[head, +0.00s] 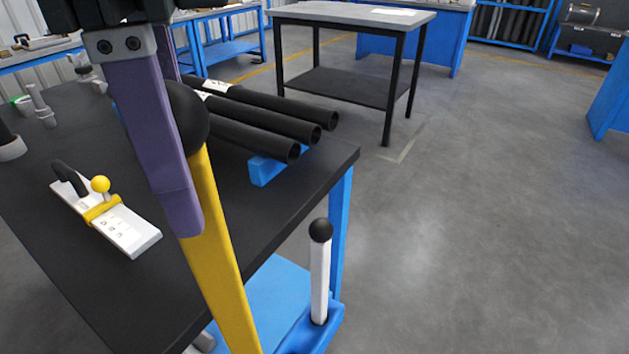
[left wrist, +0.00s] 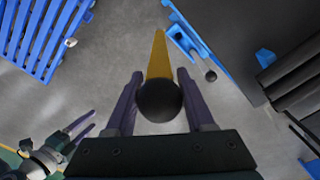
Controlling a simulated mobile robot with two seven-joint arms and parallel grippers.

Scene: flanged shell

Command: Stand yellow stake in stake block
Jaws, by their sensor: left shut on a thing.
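The yellow stake (head: 222,265) has a black ball top (head: 186,115) and hangs tilted in front of the dark table. My left gripper (head: 192,215) is shut on it, its purple fingers on either side. The left wrist view looks down on the ball (left wrist: 160,101) and the yellow shaft (left wrist: 158,58) beyond it. The blue stake block (head: 318,338) is low, beside the table leg, right of the yellow stake. A white stake (head: 320,275) with a black ball stands upright in it. The block also shows in the left wrist view (left wrist: 181,38). My right gripper (left wrist: 88,124) looks open and empty.
The dark tabletop (head: 215,185) carries black tubes (head: 265,119) on a blue support and a white plate (head: 130,232) with a yellow clamp. A blue lower shelf (head: 275,295) lies under it. The floor to the right is clear. A grey table (head: 350,14) stands behind.

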